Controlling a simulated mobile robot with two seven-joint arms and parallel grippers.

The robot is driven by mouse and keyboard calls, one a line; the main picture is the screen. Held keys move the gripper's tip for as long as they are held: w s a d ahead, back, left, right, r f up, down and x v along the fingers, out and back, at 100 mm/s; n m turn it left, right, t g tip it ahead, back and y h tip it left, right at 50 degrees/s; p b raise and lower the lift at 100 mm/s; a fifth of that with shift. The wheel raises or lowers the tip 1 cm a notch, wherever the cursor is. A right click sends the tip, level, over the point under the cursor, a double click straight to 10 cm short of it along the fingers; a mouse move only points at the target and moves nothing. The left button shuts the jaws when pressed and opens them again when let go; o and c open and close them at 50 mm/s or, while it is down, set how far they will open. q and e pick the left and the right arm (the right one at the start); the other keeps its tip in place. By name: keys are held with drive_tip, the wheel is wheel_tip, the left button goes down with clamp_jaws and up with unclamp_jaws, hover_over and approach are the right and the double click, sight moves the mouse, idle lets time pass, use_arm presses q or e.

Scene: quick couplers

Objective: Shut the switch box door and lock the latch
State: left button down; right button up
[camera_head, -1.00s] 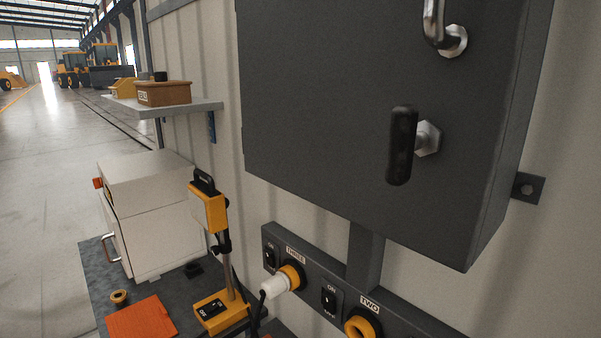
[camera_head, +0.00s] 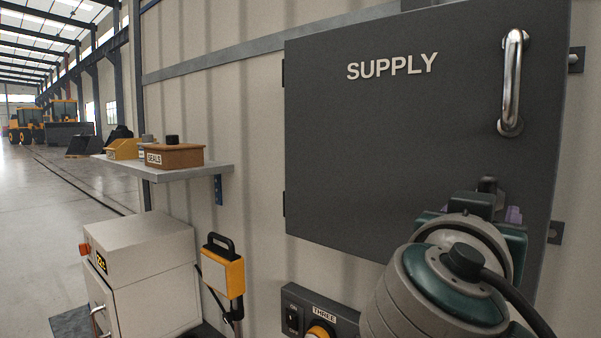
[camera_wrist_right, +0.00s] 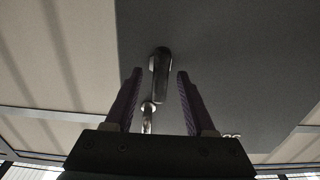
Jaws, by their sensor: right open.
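The dark grey switch box door (camera_head: 390,130), marked SUPPLY, looks flush with its box; I see no gap along its edges. A metal pull handle (camera_head: 511,85) is at its upper right. The black latch lever (camera_head: 488,185) is below that handle and mostly hidden behind my right gripper (camera_head: 474,208) in the head view. In the right wrist view the lever (camera_wrist_right: 161,72) stands lengthwise between the two spread purple fingers of my right gripper (camera_wrist_right: 160,80), with space on both sides. The gripper is open and holds nothing. My left gripper is not in view.
A yellow work lamp (camera_head: 222,270) and a white cabinet (camera_head: 140,260) stand at lower left. A shelf (camera_head: 190,172) with bins is left of the box. Open floor lies far left.

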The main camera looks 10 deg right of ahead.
drive_tip(key=shift+p+x, duration=0.4)
drive_tip(key=shift+x, duration=0.65)
drive_tip(key=shift+f, duration=0.1)
clamp_jaws()
